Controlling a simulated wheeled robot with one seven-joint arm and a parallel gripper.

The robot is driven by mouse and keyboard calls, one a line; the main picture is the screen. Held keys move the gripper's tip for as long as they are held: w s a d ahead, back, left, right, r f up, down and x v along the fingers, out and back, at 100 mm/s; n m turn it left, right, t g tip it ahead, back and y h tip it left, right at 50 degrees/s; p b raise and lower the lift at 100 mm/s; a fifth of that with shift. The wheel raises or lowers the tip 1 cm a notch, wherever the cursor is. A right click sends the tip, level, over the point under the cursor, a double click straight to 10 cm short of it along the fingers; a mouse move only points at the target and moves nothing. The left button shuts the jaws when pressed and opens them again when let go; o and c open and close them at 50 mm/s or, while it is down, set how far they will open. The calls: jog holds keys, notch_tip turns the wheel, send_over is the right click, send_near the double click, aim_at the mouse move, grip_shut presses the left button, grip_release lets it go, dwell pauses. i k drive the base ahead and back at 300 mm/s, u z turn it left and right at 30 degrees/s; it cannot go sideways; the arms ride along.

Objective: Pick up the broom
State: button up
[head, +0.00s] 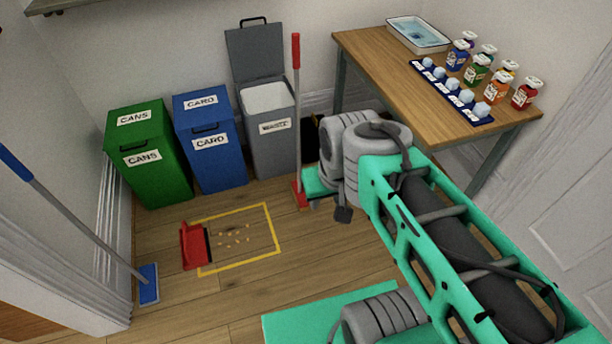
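A green cans bin (150,170), a blue card bin (215,165) and the open-lidded grey waste bin (271,150) stand along the wall. A blue-headed mop (148,285) leans at left. A wooden table (385,75) with bottles stands at right.

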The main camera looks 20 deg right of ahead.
aim_at(296, 186)
jog(key=i, duration=1.25)
jog(key=u, duration=0.9)
jog(key=i, duration=1)
jog(key=u, duration=0.65)
